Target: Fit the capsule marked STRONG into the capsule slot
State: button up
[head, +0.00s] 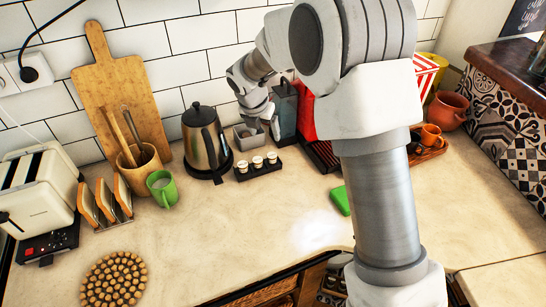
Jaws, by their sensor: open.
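Three small capsules with pale lids stand in a row: a left capsule (242,167), a middle capsule (258,162) and a right capsule (272,158). They sit in a black holder (260,172) on the counter. Their markings are too small to read, so I cannot tell which is STRONG. My gripper (264,128) is open, pointing down just behind the capsules. It is beside a grey box (243,140) and a dark grey and red machine (286,108). I see nothing held in it. My arm hides much of the machine, and I cannot make out a capsule slot.
A steel kettle (203,140) stands left of the capsules, with a green mug (162,190) farther left. A green block (340,200) lies to the right. Orange cups (431,136) stand on a tray at far right. The counter's front middle is clear.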

aim_at(272, 155)
jog(key=x, duration=1.4)
jog(key=shift+w+f+p, duration=0.15)
jog(key=shift+f+p, duration=0.1)
jog(key=shift+p, duration=0.05)
grip_shut()
